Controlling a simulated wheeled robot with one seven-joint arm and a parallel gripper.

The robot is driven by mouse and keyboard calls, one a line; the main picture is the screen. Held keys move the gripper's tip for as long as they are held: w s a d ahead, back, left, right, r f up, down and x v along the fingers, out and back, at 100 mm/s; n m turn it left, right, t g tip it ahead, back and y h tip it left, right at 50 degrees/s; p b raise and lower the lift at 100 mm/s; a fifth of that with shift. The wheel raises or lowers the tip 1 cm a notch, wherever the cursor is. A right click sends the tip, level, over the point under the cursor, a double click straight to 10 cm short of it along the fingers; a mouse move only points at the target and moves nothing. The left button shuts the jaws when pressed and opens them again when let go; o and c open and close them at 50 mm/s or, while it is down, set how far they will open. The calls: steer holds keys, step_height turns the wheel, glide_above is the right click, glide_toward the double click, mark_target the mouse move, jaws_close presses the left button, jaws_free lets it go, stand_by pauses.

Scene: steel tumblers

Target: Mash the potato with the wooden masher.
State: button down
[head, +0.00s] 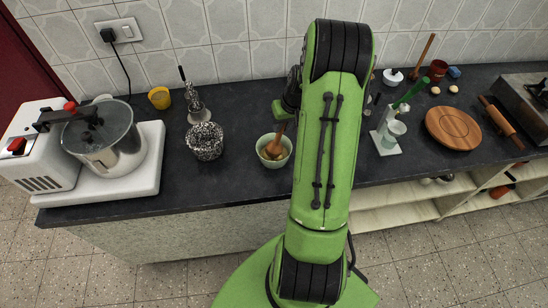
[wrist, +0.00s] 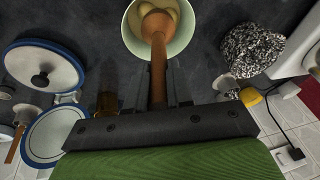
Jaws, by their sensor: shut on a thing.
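A pale green bowl (head: 284,162) stands near the counter's front edge, just left of my arm in the head view. It also shows at the top of the wrist view (wrist: 186,35). Yellowish potato (wrist: 168,7) lies inside it. The wooden masher (head: 274,147) stands tilted with its wide end down in the bowl, over or against the potato; exact contact is hard to tell. My gripper (wrist: 158,88) is shut on the masher's handle (wrist: 158,70), above and beside the bowl. In the head view my arm partly hides the gripper.
A speckled black-and-white pot (head: 205,141) stands left of the bowl, with a yellow cup (head: 159,98) behind. A mixer with a steel bowl (head: 105,140) is far left. A round wooden board (head: 453,128) is at right. Dark counter between bowl and pot is clear.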

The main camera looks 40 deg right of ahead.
steer(key=shift+f+b, duration=0.4)
steer(key=shift+f, duration=0.45)
step_height(320, 180, up, 5)
steer(key=p, duration=0.3)
steer(key=shift+f, duration=0.4)
step_height(320, 180, down, 4)
steer(key=b, duration=0.3)
steer(key=shift+f+b, duration=0.1)
steer(key=shift+b, duration=0.3)
steer(key=shift+r+p, duration=1.55)
steer(key=shift+r, duration=0.65)
steer(key=shift+f, duration=0.15)
